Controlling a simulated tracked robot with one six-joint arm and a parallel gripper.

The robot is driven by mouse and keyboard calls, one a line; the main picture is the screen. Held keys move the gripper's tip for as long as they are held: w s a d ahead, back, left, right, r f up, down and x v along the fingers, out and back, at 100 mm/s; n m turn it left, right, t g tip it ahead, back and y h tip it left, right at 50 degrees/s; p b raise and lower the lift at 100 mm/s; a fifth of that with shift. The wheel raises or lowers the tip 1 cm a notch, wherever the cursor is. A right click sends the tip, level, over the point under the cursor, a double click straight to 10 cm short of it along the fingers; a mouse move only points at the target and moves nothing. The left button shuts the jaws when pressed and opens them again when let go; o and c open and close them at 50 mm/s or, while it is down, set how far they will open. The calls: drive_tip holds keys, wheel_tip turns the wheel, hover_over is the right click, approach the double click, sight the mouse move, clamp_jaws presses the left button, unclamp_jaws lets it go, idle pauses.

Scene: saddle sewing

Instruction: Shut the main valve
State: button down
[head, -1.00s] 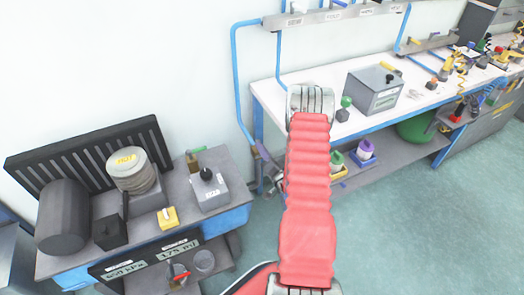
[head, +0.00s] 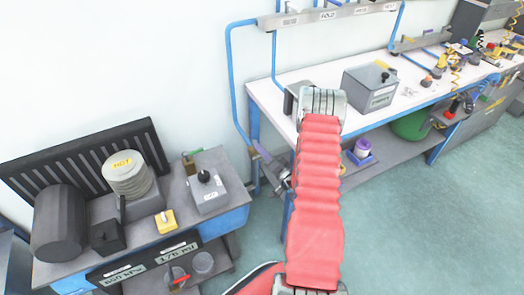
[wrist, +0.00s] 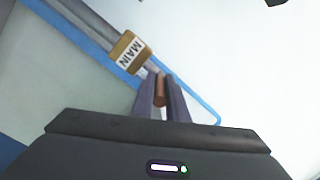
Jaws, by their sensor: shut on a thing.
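The main valve's tan tag reading MAIN (wrist: 128,52) sits on a grey pipe in the upper left of the wrist view. A brown, rod-like handle (wrist: 160,90) is just below and right of the tag. My gripper (wrist: 161,98) is shut on this handle, one dark finger on each side. In the head view my gripper (head: 265,160) is small, beside the blue pipe left of the white bench. My red arm hides part of the space around it, and I cannot make out the handle there.
A white bench (head: 268,88) with a grey box (head: 370,90) stands to the right. A grey cart (head: 235,185) with a HOT-labelled round stack (head: 128,178) stands at the left. Blue piping (head: 230,75) runs down the wall. The green floor at right is clear.

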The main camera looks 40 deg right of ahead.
drive_tip(key=shift+f, duration=0.1)
drive_tip(key=c, duration=1.7)
unclamp_jaws()
drive_tip(key=shift+c, duration=0.2)
drive_tip(key=s+a, duration=0.1)
drive_tip(key=s, duration=1.2)
drive_tip(key=shift+s, duration=0.4)
